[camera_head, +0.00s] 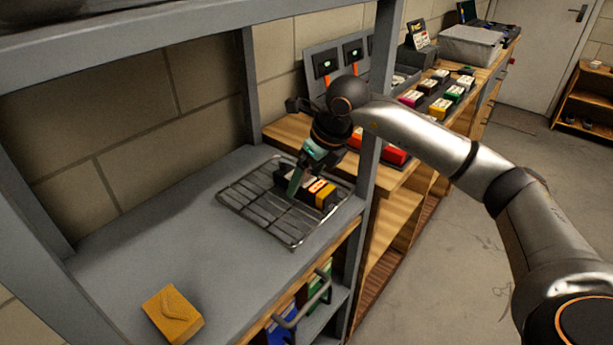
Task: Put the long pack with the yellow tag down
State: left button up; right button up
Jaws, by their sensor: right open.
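The long pack (326,200) is dark with a yellow band at its right end and a white and orange label. It rests on a wire rack (262,214) on the grey shelf. My right gripper (302,182) reaches down over the pack's left part, with its greenish fingers open and one finger on the near side of the pack. The far finger is mostly hidden. I cannot tell whether the fingers touch the pack. My left gripper is not in view.
A yellow-orange block (174,312) lies at the shelf's front left. A grey shelf post (376,110) stands close to my right arm. Behind it, a wooden bench (290,130) holds a red pack (392,154), several small packs and a grey bin (470,46).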

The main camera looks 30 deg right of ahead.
aim_at(315, 185)
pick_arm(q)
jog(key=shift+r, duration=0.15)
pick_arm(e)
jog(key=shift+r, duration=0.1)
jog(key=shift+r, duration=0.25)
jog(key=v, duration=0.5)
jog(key=shift+s+d+r+p, duration=0.1)
jog(key=shift+s+r+p, duration=0.05)
jog(key=shift+r+p, duration=0.2)
jog(key=shift+s+d+r, duration=0.1)
jog(key=shift+s+r, duration=0.2)
jog(key=shift+r, duration=0.35)
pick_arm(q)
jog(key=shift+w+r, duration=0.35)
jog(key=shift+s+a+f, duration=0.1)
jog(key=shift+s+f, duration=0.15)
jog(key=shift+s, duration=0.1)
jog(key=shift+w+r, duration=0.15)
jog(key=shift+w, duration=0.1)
